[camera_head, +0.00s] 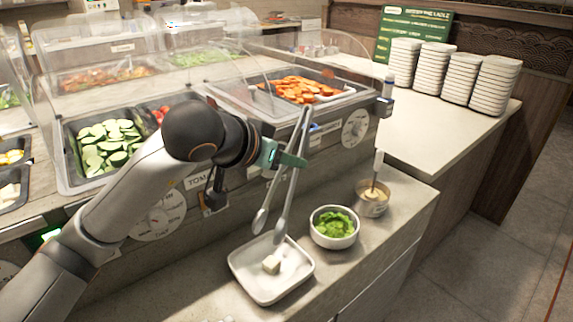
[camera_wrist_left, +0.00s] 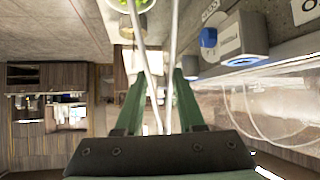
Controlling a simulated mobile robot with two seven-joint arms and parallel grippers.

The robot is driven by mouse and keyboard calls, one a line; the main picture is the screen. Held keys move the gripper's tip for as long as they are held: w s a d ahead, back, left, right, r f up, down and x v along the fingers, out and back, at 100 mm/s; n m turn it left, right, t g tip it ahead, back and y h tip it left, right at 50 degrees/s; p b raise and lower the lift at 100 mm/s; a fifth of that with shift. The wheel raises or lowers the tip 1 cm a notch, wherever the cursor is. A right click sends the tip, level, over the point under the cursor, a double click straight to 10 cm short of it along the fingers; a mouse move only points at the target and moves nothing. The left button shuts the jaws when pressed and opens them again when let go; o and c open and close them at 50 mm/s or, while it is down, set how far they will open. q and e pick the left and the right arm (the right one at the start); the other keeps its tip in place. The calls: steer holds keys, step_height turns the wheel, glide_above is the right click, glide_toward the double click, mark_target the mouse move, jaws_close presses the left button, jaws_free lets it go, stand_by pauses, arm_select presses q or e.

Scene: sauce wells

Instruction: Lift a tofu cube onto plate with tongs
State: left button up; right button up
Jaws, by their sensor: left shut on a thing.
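My left gripper (camera_head: 287,158) is shut on the metal tongs (camera_head: 292,190), which hang tips down with their two arms spread apart. In the left wrist view the green fingers (camera_wrist_left: 160,85) stand on either side of the tongs (camera_wrist_left: 145,55). A small pale tofu cube (camera_head: 271,264) rests on the white square plate (camera_head: 257,290). The tong tips are over the far part of the plate, one near the cube. The cube is not between the tips, and whether a tip touches the plate is unclear. My right gripper is not in view.
A white bowl of greens (camera_head: 334,241) stands right of the plate, with a metal sauce pot (camera_head: 371,200) behind it. A food counter with a clear guard (camera_head: 300,62) lies behind. Stacked plates (camera_head: 495,84) stand at the back right. The ledge's front edge is close to the plate.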

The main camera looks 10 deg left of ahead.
arm_select(q)
steer(key=shift+r+p, duration=0.65)
steer(key=shift+r, duration=0.95)
